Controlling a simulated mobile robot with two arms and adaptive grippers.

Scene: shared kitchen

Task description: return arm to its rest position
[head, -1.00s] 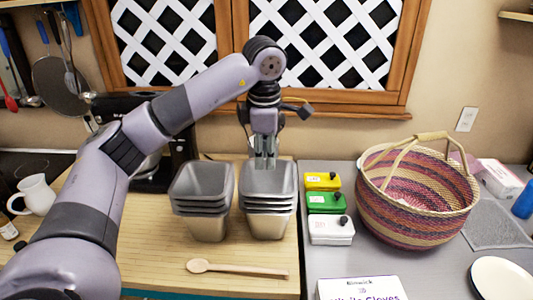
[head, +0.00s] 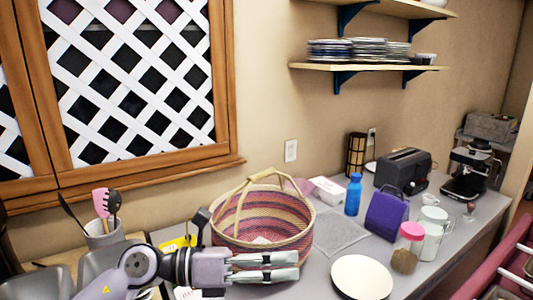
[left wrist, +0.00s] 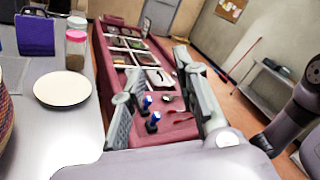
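My left gripper (head: 297,265) is in the lower middle of the head view, its fingers pointing right in front of the woven basket (head: 262,245). In the left wrist view my left gripper (left wrist: 155,72) has its two fingers well apart with nothing held between them. Beyond them lies a red-covered table, not touched as far as I can see. My right gripper is in neither view.
The grey counter (head: 325,273) holds a white plate (head: 361,277), a blue bottle (head: 353,194), a purple box (head: 386,213), jars and a toaster (head: 403,170). Shelves with plates hang above.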

